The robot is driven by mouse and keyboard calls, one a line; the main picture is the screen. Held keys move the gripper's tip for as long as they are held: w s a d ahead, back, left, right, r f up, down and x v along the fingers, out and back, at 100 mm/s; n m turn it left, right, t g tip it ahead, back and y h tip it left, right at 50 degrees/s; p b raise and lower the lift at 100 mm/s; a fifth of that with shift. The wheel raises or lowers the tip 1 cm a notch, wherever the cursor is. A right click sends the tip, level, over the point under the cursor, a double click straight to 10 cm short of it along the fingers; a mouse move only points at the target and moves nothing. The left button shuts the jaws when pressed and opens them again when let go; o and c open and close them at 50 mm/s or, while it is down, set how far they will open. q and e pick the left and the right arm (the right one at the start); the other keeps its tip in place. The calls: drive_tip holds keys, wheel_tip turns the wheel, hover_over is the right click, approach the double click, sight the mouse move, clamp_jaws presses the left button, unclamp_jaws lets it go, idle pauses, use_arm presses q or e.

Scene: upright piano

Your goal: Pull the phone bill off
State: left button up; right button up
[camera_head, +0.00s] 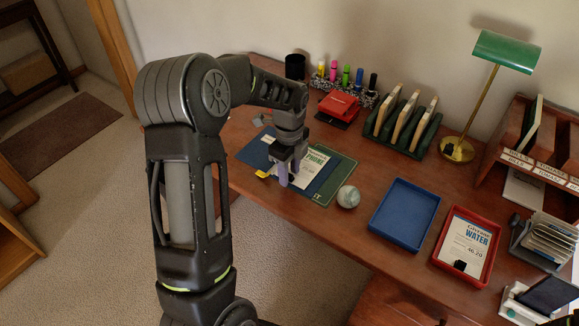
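The phone bill (318,163) is a white sheet with large "PHONE" lettering. It lies on a dark blue board (257,153), which rests on a green mat (338,178) on the desk. My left gripper (289,174) points down over the bill's left part and hides some of it. Its pale purple fingers are at or just above the sheet. I cannot tell whether they touch or hold it. My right gripper is not in view. A blue tray (379,221) stands empty to the right. A red tray (439,254) holds a water bill (467,244).
A whitish ball (348,197) sits between the mat and the blue tray. Behind are a red stapler-like object (339,106), several markers, a green rack (427,139) and a green lamp (506,51). A card holder (546,244) stands at the right.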

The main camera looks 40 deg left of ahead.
use_arm(q)
drive_tip(key=shift+c, duration=0.6)
clamp_jaws()
idle(1.6)
